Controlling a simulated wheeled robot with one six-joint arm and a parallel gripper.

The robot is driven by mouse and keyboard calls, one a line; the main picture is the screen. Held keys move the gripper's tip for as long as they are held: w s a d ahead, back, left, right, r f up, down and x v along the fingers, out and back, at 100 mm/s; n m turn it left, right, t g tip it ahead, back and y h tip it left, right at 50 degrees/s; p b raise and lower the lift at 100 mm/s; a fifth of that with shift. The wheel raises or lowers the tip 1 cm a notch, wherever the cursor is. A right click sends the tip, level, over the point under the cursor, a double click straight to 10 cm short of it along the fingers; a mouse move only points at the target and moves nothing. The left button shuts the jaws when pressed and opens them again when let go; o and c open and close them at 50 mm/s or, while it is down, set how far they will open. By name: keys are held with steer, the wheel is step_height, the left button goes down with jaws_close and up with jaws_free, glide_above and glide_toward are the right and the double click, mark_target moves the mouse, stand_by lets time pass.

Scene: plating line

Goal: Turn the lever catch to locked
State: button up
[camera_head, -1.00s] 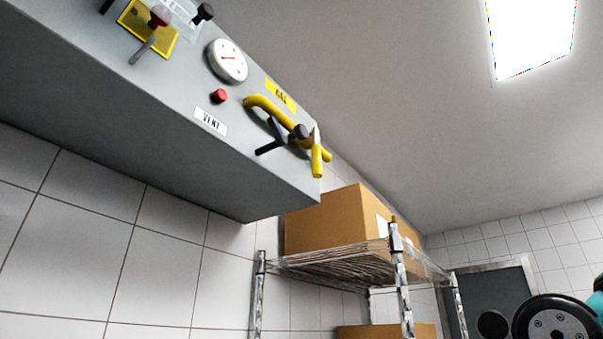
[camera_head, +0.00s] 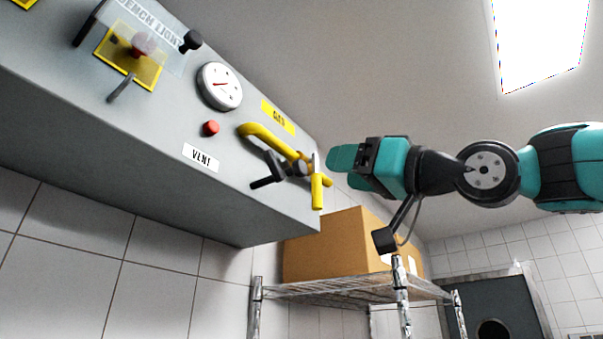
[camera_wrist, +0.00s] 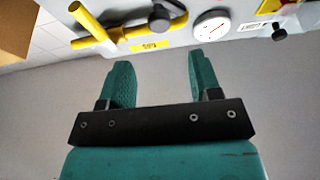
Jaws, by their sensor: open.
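A grey panel box (camera_head: 120,170) carries the controls; no "locked" mark is readable. Beside the GAS label (camera_head: 278,117) is a yellow pipe (camera_head: 265,135) with a yellow handle (camera_head: 318,192) and a black lever with a round knob (camera_head: 268,182). I cannot tell for sure which is the lever catch. My gripper (camera_head: 345,169) is open and empty, just right of the yellow handle and apart from it. The wrist view shows its spread fingers (camera_wrist: 160,62) below the pipe (camera_wrist: 92,26).
A gauge (camera_head: 219,86), a red button (camera_head: 211,128) and a clear BENCH LIGHT cover (camera_head: 165,45) with a black knob (camera_head: 191,40) lie left of the pipe. Below stands a wire shelf (camera_head: 330,289) with a cardboard box (camera_head: 325,250). Free air lies right of the panel.

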mark_target(304, 167)
steer(key=p+x, duration=0.5)
steer(key=x, duration=0.4)
steer(key=shift+r, duration=0.15)
steer(key=shift+w+a+r+p, duration=0.1)
steer(key=shift+w+a+p, duration=0.25)
steer(key=shift+a+p, duration=0.1)
steer(key=shift+c, duration=0.3)
steer(key=c, duration=0.9)
steer(key=shift+o, duration=0.2)
